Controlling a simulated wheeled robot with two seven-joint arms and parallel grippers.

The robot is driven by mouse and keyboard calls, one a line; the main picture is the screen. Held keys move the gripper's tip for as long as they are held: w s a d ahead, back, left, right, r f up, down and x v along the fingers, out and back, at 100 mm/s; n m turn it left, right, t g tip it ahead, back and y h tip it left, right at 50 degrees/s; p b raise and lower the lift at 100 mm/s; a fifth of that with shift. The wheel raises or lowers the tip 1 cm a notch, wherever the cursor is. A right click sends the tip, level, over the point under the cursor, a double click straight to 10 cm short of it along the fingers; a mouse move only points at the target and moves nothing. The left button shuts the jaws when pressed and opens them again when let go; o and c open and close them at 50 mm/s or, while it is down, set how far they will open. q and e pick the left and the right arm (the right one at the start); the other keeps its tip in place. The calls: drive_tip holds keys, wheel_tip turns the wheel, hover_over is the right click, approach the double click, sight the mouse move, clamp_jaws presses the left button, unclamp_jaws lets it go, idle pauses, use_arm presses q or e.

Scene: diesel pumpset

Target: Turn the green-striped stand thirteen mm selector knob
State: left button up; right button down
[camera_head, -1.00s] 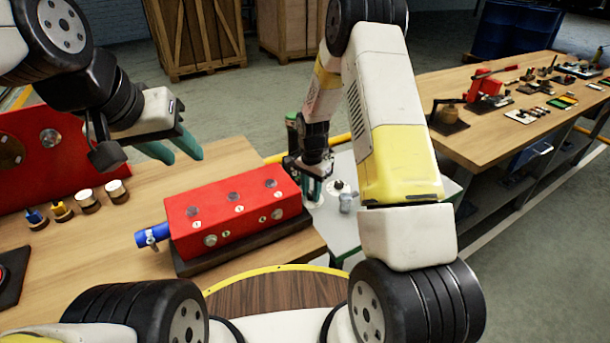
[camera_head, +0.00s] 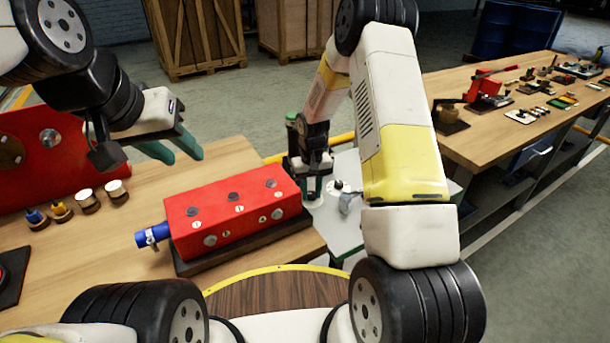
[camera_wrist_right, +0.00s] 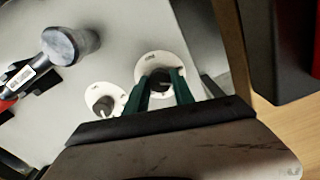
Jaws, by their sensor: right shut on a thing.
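My right gripper (camera_head: 315,195) points down at the pale grey stand top (camera_head: 345,238) beside the red block. In the right wrist view, its two green fingers (camera_wrist_right: 162,88) are shut on a dark selector knob (camera_wrist_right: 160,82) at the centre of a white round dial (camera_wrist_right: 150,62). The fingers partly hide this knob, and its dial marking is too small to read. A second white dial with a grey knob (camera_wrist_right: 106,104) sits to the left. My left gripper (camera_head: 186,157) is open and empty above the wooden bench.
A red block (camera_head: 235,213) with several ports and a blue end fitting stands close left of my right gripper. Small capped parts (camera_head: 88,200) stand on the left bench. Another bench (camera_head: 470,145) is at right.

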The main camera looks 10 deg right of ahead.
sight(311, 193)
drive_tip(key=n, duration=0.5)
drive_tip(key=shift+n, duration=0.3)
idle(0.4)
drive_tip(key=c, duration=1.1)
unclamp_jaws()
drive_tip(key=shift+o, duration=0.2)
drive_tip(key=shift+r, duration=0.1)
drive_tip(key=shift+r, duration=3.85)
